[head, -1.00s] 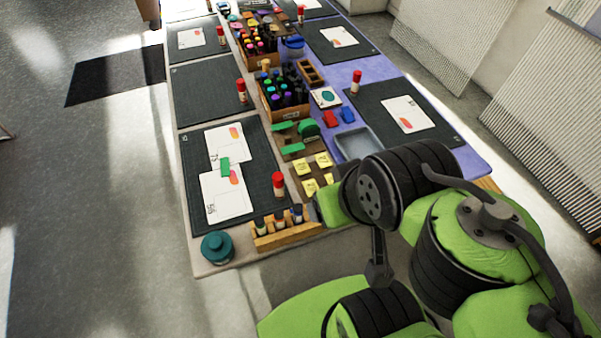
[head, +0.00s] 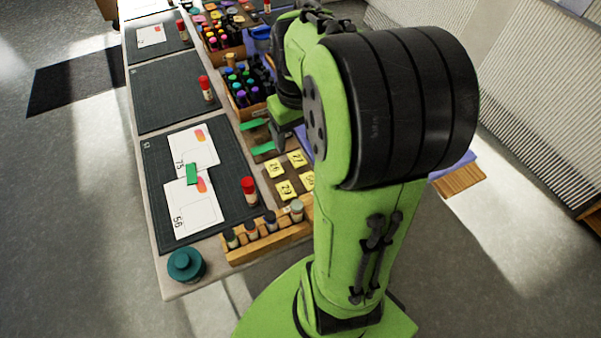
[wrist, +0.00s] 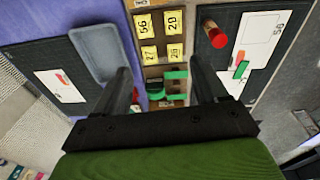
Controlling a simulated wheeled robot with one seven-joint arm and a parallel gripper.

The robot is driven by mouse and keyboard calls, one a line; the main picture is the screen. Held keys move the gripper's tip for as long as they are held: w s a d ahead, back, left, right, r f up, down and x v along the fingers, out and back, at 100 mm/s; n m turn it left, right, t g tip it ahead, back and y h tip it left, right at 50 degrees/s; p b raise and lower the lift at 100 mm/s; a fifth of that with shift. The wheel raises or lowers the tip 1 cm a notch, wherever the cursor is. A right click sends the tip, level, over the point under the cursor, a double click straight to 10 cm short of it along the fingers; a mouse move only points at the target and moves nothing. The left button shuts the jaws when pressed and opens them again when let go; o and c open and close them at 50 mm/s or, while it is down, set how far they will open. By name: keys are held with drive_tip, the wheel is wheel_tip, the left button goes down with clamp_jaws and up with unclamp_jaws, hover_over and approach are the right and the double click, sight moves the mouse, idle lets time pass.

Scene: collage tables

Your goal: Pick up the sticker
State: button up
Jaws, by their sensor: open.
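Several small yellow squares with printed numbers, which look like stickers, lie on a brown board in the middle of the table. One yellow square (head: 275,169) is left of another (head: 297,159) in the head view, and others are partly behind my arm. In the wrist view the yellow squares (wrist: 173,22) show just beyond my fingers. I cannot tell which one is meant. My gripper (wrist: 158,72) is open and empty, above the table, with green strips (wrist: 176,75) and a dark green round piece (wrist: 155,86) between its fingers in the picture. In the head view my arm hides much of it.
White cards (head: 192,207) lie on a dark mat (head: 235,205) at left, with a green piece across them. A red-capped glue stick (head: 249,191), a wooden bottle rack (head: 266,243) and a teal pot (head: 186,265) stand nearby. A grey tray (wrist: 97,50) is beside the board.

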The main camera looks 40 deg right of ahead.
drive_tip(key=g+b, duration=0.1)
hover_over(310, 180)
wheel_tip(310, 180, down, 6)
drive_tip(key=shift+m+y, duration=0.3)
wheel_tip(310, 180, down, 15)
drive_tip(key=b, duration=0.5)
drive_tip(key=shift+r+b, duration=0.15)
drive_tip(key=shift+b, duration=0.15)
drive_tip(key=shift+f, duration=0.25)
drive_tip(key=c, duration=0.8)
